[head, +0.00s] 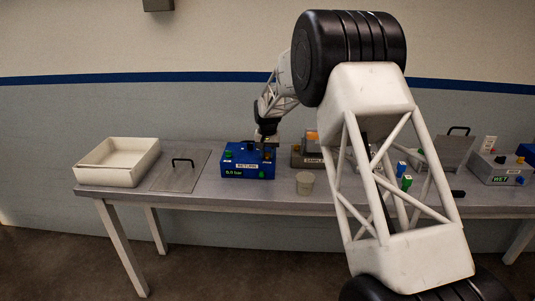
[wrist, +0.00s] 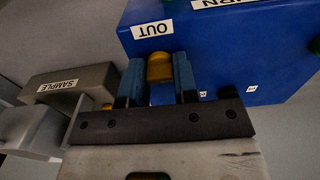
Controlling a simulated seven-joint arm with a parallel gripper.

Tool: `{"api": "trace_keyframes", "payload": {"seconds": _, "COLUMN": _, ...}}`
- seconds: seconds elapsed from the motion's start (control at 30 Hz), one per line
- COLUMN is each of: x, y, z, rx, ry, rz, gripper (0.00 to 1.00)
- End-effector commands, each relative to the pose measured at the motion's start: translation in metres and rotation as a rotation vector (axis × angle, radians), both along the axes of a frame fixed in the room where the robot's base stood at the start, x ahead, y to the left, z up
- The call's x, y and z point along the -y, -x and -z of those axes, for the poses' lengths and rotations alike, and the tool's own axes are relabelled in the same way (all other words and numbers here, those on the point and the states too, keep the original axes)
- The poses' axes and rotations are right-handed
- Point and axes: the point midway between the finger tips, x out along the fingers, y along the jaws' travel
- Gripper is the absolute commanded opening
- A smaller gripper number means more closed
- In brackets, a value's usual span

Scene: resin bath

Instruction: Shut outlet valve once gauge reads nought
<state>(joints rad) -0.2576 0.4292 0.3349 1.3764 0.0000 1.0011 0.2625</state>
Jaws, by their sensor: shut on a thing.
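A blue box labelled RETURN (head: 247,163) stands on the bench in the head view. Its small green readout (head: 236,172) seems to show 0.0 bar, though the digits are tiny. In the wrist view, an OUT label (wrist: 153,30) sits on the blue box beside a yellow-orange valve knob (wrist: 160,68). My gripper (wrist: 160,82) has its two blue fingers shut on this knob, one on each side. In the head view, my gripper (head: 267,141) is at the box's right end, and the knob's handle position cannot be told.
A white open tray (head: 118,162) and a flat plate with a handle (head: 180,171) lie to the left. A grey WET box (head: 499,169) is far right. My arm hides the middle.

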Motion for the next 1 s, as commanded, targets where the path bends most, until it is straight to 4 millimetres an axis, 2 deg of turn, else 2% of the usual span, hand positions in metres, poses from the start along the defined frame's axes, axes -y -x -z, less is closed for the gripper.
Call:
{"api": "trace_keyframes", "payload": {"seconds": 0.47, "x": 0.0, "y": -0.0002, "z": -0.0007, "rx": 0.001, "ry": 0.0, "rz": -0.021, "gripper": 0.04}}
{"api": "trace_keyframes", "payload": {"seconds": 0.5, "x": 0.0, "y": -0.0002, "z": -0.0007, "rx": 0.001, "ry": 0.0, "rz": -0.021, "gripper": 0.31}}
{"api": "trace_keyframes", "payload": {"seconds": 0.63, "x": 0.0, "y": -0.0001, "z": -0.0006, "rx": 0.001, "ry": 0.0, "rz": -0.021, "gripper": 0.51}}
{"api": "trace_keyframes", "payload": {"seconds": 0.67, "x": 0.0, "y": -0.0001, "z": -0.0004, "rx": 0.0, "ry": 0.0, "rz": -0.021, "gripper": 0.53}}
{"api": "trace_keyframes", "payload": {"seconds": 1.0, "x": 0.0, "y": -0.0001, "z": -0.0019, "rx": 0.0, "ry": 0.0, "rz": -0.02, "gripper": 0.53}}
